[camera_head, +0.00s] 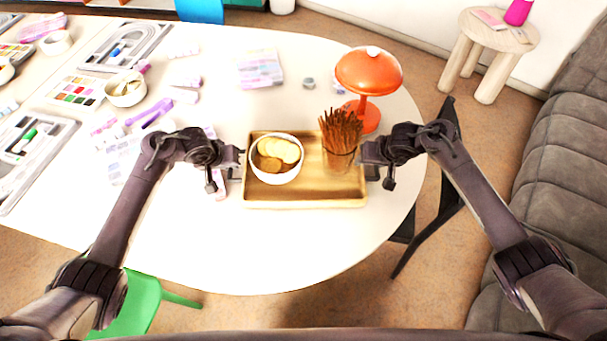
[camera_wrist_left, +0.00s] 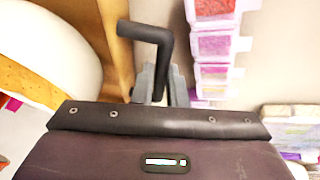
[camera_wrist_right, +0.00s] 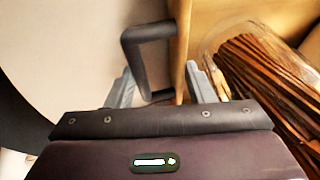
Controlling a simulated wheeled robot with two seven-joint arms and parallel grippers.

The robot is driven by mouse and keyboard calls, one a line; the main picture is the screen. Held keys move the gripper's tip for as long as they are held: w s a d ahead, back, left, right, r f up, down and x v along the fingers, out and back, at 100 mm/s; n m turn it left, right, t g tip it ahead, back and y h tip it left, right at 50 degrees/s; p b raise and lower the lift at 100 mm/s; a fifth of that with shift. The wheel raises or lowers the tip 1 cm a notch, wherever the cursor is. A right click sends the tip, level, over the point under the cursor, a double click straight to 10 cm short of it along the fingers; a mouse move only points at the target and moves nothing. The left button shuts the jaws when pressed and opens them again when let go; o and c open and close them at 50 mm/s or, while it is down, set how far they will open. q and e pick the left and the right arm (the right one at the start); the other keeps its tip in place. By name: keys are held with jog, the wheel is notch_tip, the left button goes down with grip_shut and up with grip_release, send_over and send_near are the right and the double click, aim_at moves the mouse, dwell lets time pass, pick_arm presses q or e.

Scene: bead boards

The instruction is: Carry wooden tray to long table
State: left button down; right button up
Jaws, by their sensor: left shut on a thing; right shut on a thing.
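The wooden tray (camera_head: 305,204) is at the rounded right end of the long white table (camera_head: 240,250). I cannot tell whether it rests on the top or hangs just above it. It looks level. It carries a white bowl (camera_head: 276,181) of round crackers and chips and a clear glass of brown sticks (camera_head: 340,135). My left gripper (camera_head: 238,162) is shut on the tray's left side, at a dark handle (camera_wrist_left: 150,35) in the left wrist view. My right gripper (camera_head: 367,158) is shut on the right side, at a matching handle (camera_wrist_right: 140,50) in the right wrist view.
An orange lamp (camera_head: 369,72) stands right behind the tray. Paint sets, markers and bead boxes (camera_head: 260,68) cover the table's left and back. A green chair (camera_head: 140,303) is at the front left, a grey sofa (camera_head: 560,140) at right, a round stool (camera_head: 498,30) behind.

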pick_arm(q)
jog(key=shift+f, duration=0.3)
pick_arm(e)
jog(key=shift+f, duration=0.3)
pick_arm(q)
jog(key=c, duration=1.8)
grip_release()
pick_arm(e)
jog(key=o, duration=1)
pick_arm(q)
jog(key=o, duration=0.3)
pick_arm(e)
jog(key=o, duration=0.3)
pick_arm(q)
jog(key=shift+o, duration=0.2)
pick_arm(e)
jog(key=shift+o, duration=0.2)
pick_arm(q)
jog(key=shift+s+r, duration=0.1)
jog(key=shift+r, duration=0.1)
jog(key=shift+s+r, duration=0.1)
jog(key=shift+r, duration=0.2)
pick_arm(e)
jog(key=shift+r, duration=0.1)
pick_arm(q)
jog(key=v, duration=0.7)
pick_arm(e)
jog(key=v, duration=1.2)
